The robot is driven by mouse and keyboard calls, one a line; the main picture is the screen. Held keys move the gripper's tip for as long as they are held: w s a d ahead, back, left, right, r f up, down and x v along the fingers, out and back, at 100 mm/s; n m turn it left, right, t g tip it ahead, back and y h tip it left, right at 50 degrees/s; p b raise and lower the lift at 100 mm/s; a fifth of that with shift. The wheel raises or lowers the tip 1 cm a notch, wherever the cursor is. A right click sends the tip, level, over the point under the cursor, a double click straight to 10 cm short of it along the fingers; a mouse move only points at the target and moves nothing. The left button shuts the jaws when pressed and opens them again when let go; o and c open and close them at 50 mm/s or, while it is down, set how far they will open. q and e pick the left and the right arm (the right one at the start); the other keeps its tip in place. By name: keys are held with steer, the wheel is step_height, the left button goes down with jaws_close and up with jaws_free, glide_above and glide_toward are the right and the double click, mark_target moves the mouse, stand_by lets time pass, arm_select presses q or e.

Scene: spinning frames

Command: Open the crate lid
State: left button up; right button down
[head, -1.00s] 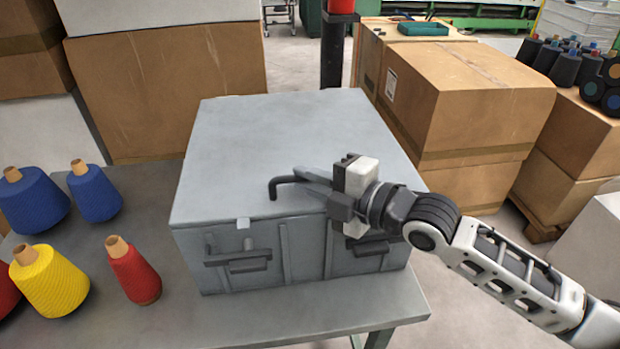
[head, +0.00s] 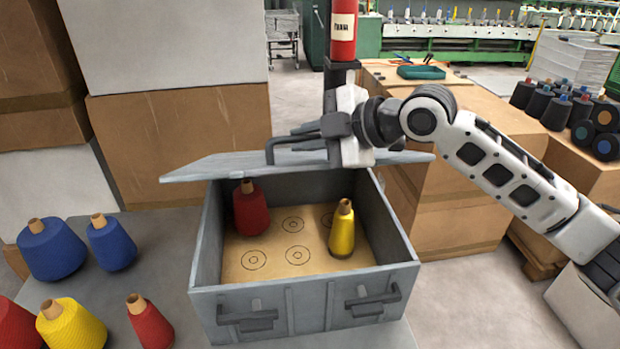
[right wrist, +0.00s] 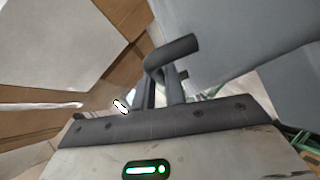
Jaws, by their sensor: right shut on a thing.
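The grey crate (head: 303,308) stands on the table with its top open toward me. Its grey lid (head: 215,168) is raised above the back of the box, its front edge lifted and tilted up. My right gripper (head: 322,136) is shut on the lid's dark bar handle (head: 272,150), which also shows in the right wrist view (right wrist: 172,52). Inside the crate, a red cone (head: 251,210) stands at the back left and a yellow cone (head: 342,232) at the right, on a tan floor marked with ring circles. My left gripper is out of view.
Blue cones (head: 50,250), a yellow cone (head: 72,323) and red cones (head: 150,322) stand on the table (head: 170,235) left of the crate. Cardboard boxes (head: 180,135) are behind and at the right. A red cylinder (head: 343,35) on a dark post rises behind the lid.

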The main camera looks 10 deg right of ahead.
steer(key=w+r+g, duration=0.1)
steer(key=w+r, duration=0.3)
steer(key=r, duration=0.1)
steer(key=shift+m, duration=0.4)
